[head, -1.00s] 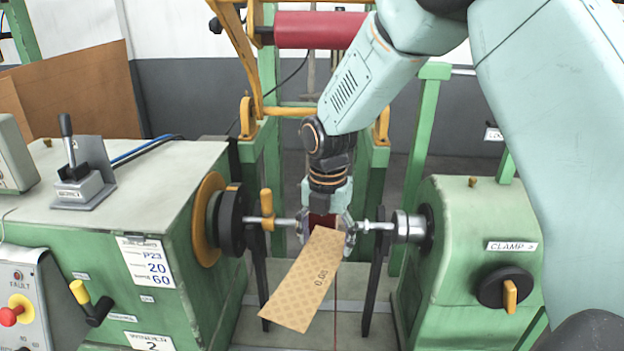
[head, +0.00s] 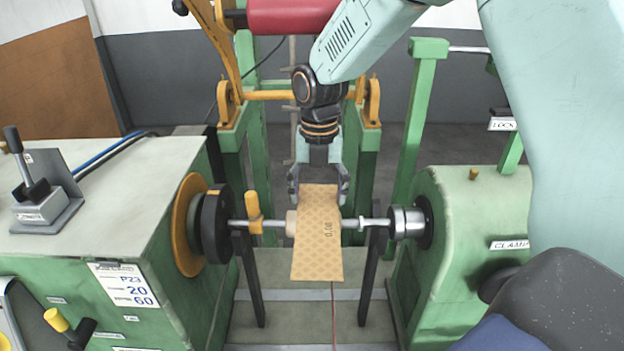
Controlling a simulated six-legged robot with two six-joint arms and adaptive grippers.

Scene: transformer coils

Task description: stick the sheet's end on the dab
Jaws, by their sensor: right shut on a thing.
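A tan patterned paper sheet (head: 316,255) with small printed figures hangs from my right gripper (head: 318,186). The gripper is shut on the sheet's upper end. The sheet hangs nearly upright in front of the winding shaft (head: 272,224) and covers the middle of it. A pale end of a roll or former (head: 291,223) shows at the sheet's left edge. I cannot tell whether the sheet touches it. The dab is not visible; the sheet may hide it. My left gripper is not in view.
The green winder housing (head: 150,262) with its black and orange disc (head: 190,226) stands left. The green clamp stand (head: 470,220) stands right. Dark uprights (head: 374,262) flank the shaft. A red roll (head: 292,16) is above, behind. A red wire (head: 333,318) runs below the sheet.

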